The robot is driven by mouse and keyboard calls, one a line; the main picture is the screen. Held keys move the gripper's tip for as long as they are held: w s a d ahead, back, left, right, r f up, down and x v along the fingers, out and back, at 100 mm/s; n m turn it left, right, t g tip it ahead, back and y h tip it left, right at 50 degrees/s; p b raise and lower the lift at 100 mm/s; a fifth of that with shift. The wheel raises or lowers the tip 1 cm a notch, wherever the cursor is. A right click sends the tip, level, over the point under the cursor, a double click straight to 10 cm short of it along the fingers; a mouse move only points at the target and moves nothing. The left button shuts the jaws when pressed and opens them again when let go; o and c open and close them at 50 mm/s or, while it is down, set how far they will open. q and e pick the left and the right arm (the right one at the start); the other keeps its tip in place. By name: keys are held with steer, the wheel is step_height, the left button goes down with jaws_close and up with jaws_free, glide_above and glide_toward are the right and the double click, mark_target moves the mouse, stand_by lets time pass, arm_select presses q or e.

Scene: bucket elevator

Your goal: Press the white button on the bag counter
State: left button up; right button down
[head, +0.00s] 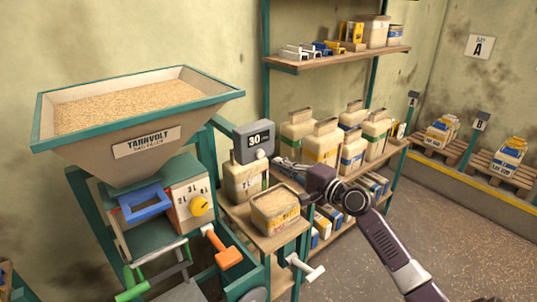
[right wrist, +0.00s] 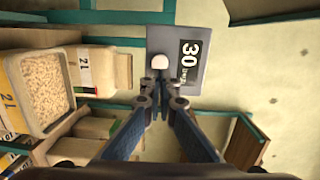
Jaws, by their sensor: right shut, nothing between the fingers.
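The bag counter (head: 254,138) is a grey box on a post, and its dark display reads 30. It also shows in the right wrist view (right wrist: 188,88). Its round white button (head: 261,154) is below the display; in the right wrist view the button (right wrist: 160,61) lies just beyond my fingertips. My right gripper (head: 278,161) is shut and empty, pointing at the button from the right. In the right wrist view its fingertips (right wrist: 160,82) are together and line up with the button. I cannot tell whether they touch it. My left gripper is not in view.
A filled hopper (head: 140,110) is at the left. Open floor (head: 450,235) lies at the right.

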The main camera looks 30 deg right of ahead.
mark_target(262, 155)
steer(key=w, duration=0.2)
steer(key=w+p, duration=0.1)
steer(key=w, duration=0.1)
steer(key=shift+a, duration=0.35)
steer(key=shift+w+a+f, duration=0.1)
steer(key=shift+w+f, duration=0.1)
steer(key=shift+w, duration=0.45)
